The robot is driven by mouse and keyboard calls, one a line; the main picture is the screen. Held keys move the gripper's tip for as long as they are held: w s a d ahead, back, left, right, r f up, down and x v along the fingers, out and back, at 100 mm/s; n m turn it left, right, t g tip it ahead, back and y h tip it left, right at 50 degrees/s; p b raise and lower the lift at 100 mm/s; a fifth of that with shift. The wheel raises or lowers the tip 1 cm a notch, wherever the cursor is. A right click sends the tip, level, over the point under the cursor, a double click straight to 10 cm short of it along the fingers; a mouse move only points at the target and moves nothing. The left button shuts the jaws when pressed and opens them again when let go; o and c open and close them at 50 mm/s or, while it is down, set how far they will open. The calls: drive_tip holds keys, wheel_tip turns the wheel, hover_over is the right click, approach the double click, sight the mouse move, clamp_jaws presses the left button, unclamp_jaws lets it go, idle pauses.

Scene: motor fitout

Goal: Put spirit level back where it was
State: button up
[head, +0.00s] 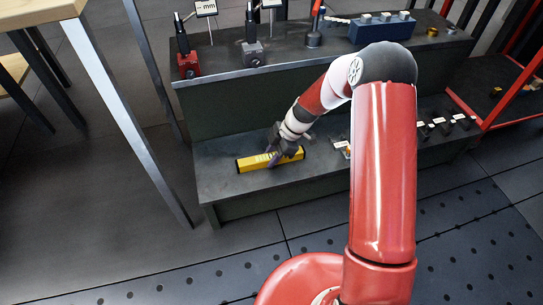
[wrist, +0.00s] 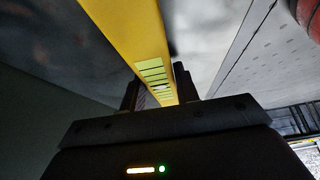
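The spirit level (head: 246,165) is a yellow bar with dark ends. It lies along the lower step of a dark stepped bench, near its left end; I cannot tell whether it rests on the surface or is just above it. My gripper (head: 274,153) is over its middle, reaching down from the right. In the wrist view the yellow level (wrist: 134,32), with its pale green marked strip, runs between the two dark fingers of my gripper (wrist: 160,92). The fingers sit close against both sides, with no clear gap. The fingertips are partly hidden.
The lower step (head: 235,188) is clear at the left; small dark labelled items (head: 440,126) stand at its right. The upper step holds a red-based tool (head: 188,65), a grey-based one (head: 252,53) and a blue block (head: 382,27). A table leg (head: 120,110) stands left.

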drive_tip(key=o, duration=0.4)
drive_tip(key=shift+r, duration=0.1)
